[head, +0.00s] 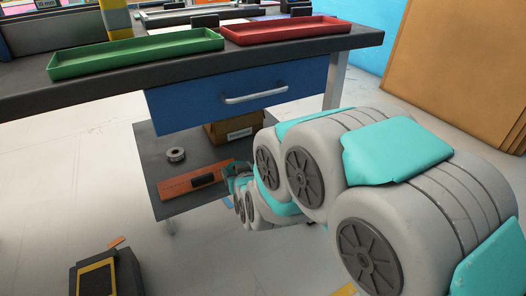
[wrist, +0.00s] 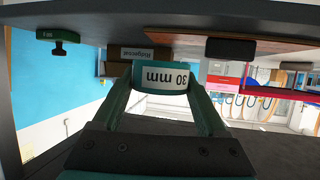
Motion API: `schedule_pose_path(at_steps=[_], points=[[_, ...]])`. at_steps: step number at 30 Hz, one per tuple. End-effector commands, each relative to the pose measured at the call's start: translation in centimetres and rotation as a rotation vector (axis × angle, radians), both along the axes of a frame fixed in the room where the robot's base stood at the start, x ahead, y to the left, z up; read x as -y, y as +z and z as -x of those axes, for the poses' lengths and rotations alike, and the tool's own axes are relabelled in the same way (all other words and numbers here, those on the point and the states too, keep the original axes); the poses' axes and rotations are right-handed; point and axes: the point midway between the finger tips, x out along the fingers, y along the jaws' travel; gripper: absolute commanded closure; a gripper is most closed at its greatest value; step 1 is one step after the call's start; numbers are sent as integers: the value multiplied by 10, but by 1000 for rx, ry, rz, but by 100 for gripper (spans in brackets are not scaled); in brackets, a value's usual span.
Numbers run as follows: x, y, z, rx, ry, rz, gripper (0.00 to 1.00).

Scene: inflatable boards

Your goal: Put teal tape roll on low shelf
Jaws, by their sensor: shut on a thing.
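My gripper (wrist: 160,92) is shut on the teal tape roll (wrist: 160,77), whose white label reads "30 mm". The wrist view appears upside down. In the head view my gripper (head: 238,174) is at the right side of the low shelf (head: 152,165), under the table. The tape roll cannot be made out clearly there. The grey low shelf holds a pale roll (head: 176,155) and an orange-brown board (head: 185,187) with a black block on it. I cannot tell whether the teal tape roll touches the shelf.
A cardboard box (head: 232,133) stands at the shelf's back. A blue drawer (head: 235,97) hangs above the shelf. Green (head: 135,54) and red (head: 285,30) trays sit on the tabletop. A table leg (head: 335,82) stands at right.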

Motion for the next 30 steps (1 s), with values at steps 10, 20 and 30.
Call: schedule_pose_path(at_steps=[10,20,30], points=[[33,-7,-59,1,-9,-3,83],[66,-13,-121,2,-5,-2,83],[76,-18,-142,0,-2,1,83]])
